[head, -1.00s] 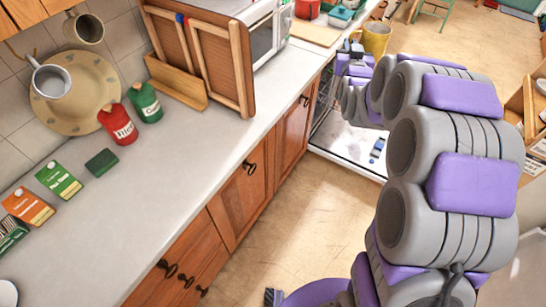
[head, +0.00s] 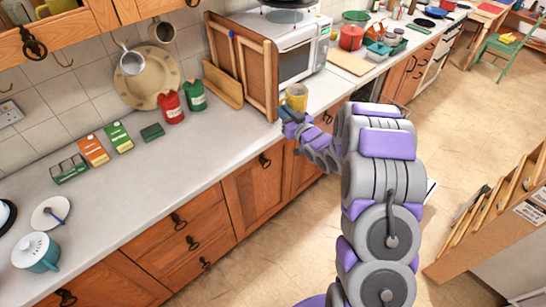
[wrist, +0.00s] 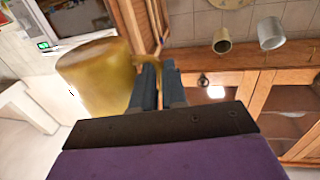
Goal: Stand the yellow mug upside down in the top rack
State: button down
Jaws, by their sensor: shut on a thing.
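The yellow mug (head: 295,97) is held up near the counter's front edge, by the microwave, with its open end facing up in the head view. My gripper (head: 291,117) is just below it. In the wrist view the mug (wrist: 97,77) fills the left side, and my gripper's fingers (wrist: 158,72) are shut at its handle. The exact grip on the handle is partly hidden. The top rack cannot be made out now.
The counter (head: 145,178) runs along the wall with red and green canisters (head: 171,106), cartons and a teapot (head: 36,252). Framed wooden boards (head: 240,70) and the microwave (head: 300,50) stand near the mug. A wooden shelf unit (head: 490,215) is at right. Floor between is clear.

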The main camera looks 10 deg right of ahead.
jog(key=s+a+f+n+g+y+p, duration=0.25)
jog(key=s+f+n+y, duration=0.2)
jog(key=s, duration=0.25)
jog(key=s+a+f+n+g+y+p, duration=0.2)
jog(key=s+f+n+g+y, duration=0.15)
jog(key=s+f, duration=0.3)
jog(key=w+d+f+n+b, duration=0.4)
jog(key=w+n+b, duration=0.2)
jog(key=n+b, duration=1.5)
jog(key=w+d+r+n, duration=0.1)
jog(key=w+r+n, duration=0.1)
jog(key=n, duration=0.4)
jog(key=w+d+r+n+b, duration=0.1)
jog(key=w+r+n, duration=0.1)
jog(key=r+n, duration=0.3)
jog(key=n, duration=0.2)
jog(key=shift+d+n+g+h, duration=0.3)
jog(key=shift+d, duration=0.1)
